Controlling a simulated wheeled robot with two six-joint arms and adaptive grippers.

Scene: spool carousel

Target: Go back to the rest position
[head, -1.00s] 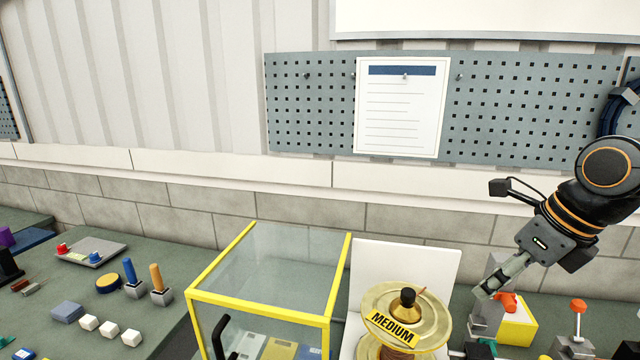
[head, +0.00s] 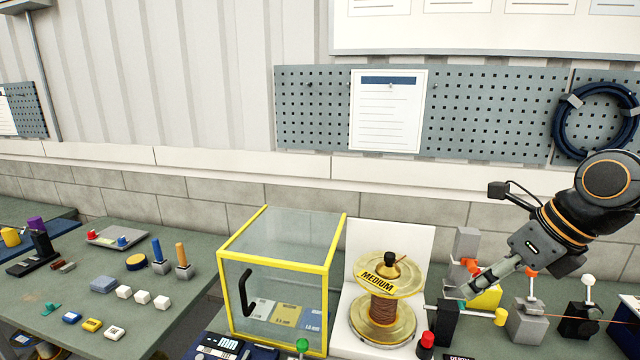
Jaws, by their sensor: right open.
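My right gripper (head: 462,290) hangs in from the right on its dark arm with orange rings, its fingers pointing down and left above the bench fixtures. It is open and I see nothing held in it. A brass spool (head: 384,308) labelled MEDIUM, wound with copper-coloured wire, stands upright in front of a white panel (head: 408,240), left of the gripper and apart from it. My left gripper is not in the view.
A yellow-framed clear box (head: 277,278) with a black handle stands left of the spool. Grey clamp fixtures with orange and white knobs (head: 527,318) stand below and right of my right gripper. The left table (head: 75,290) holds small blocks and pegs. A pegboard (head: 480,115) hangs behind.

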